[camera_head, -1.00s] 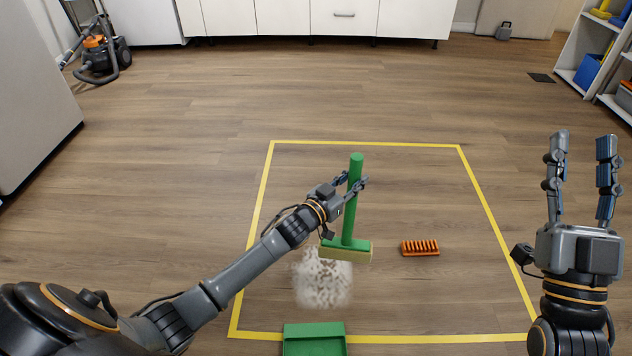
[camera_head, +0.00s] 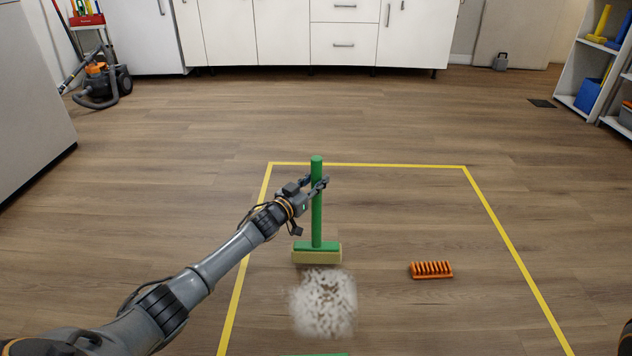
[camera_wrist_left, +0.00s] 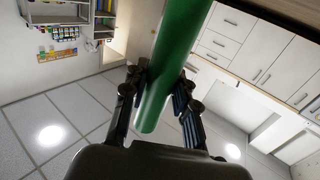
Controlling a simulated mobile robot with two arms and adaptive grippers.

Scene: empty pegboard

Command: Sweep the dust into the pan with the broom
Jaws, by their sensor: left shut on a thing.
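My left gripper (camera_head: 318,184) is shut on the handle of the green broom (camera_head: 317,215) near its top. The left wrist view shows the green handle (camera_wrist_left: 174,65) between the fingers (camera_wrist_left: 155,100). The broom is upright, with its pale bristles (camera_head: 317,257) just behind the dust. Whether the bristles touch the floor is hard to tell. The dust (camera_head: 325,302) is a greyish-white patch on the wooden floor. Only a thin green edge of the pan (camera_head: 328,354) shows at the bottom of the head view. My right gripper is out of view; only a sliver of dark arm shows at the lower right.
Yellow tape (camera_head: 370,164) outlines an area on the floor. An orange brush-like block (camera_head: 431,269) lies inside it, right of the dust. White cabinets (camera_head: 285,35), a vacuum cleaner (camera_head: 103,80) and a shelf (camera_head: 590,75) stand farther off. The floor between is clear.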

